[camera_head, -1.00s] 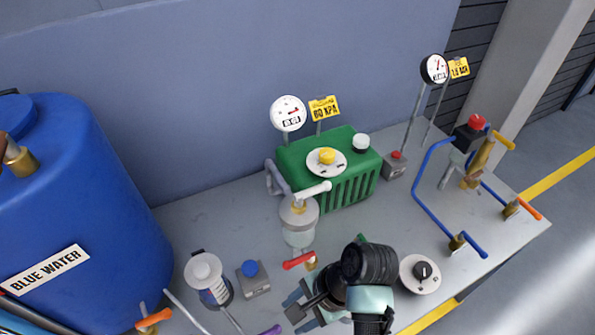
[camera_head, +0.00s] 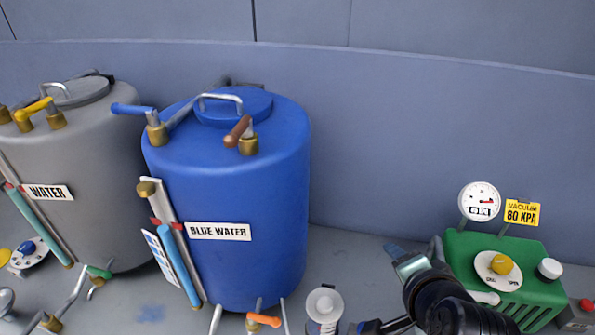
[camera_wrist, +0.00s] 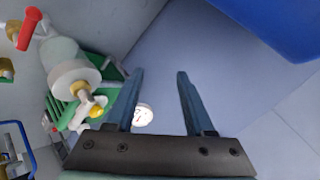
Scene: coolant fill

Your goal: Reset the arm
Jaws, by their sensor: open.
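My gripper (camera_wrist: 158,100) is open and empty in the wrist view, its two blue-grey fingers apart with wall and bench behind them. In the head view my gripper (camera_head: 396,256) is at the lower right, in front of the wall and just left of the green vacuum pump (camera_head: 484,248). The pump shows a yellow knob and a white cap. It also appears in the wrist view (camera_wrist: 113,72), partly hidden by a glass jar (camera_wrist: 60,52) and the left finger.
The blue water tank (camera_head: 240,270) stands left of my gripper, with the grey water tank (camera_head: 90,215) further left. A gauge (camera_head: 480,201) and a yellow 80 KPA sign (camera_head: 522,212) rise behind the pump. A red-handled valve (camera_wrist: 29,28) shows at the wrist view's upper left.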

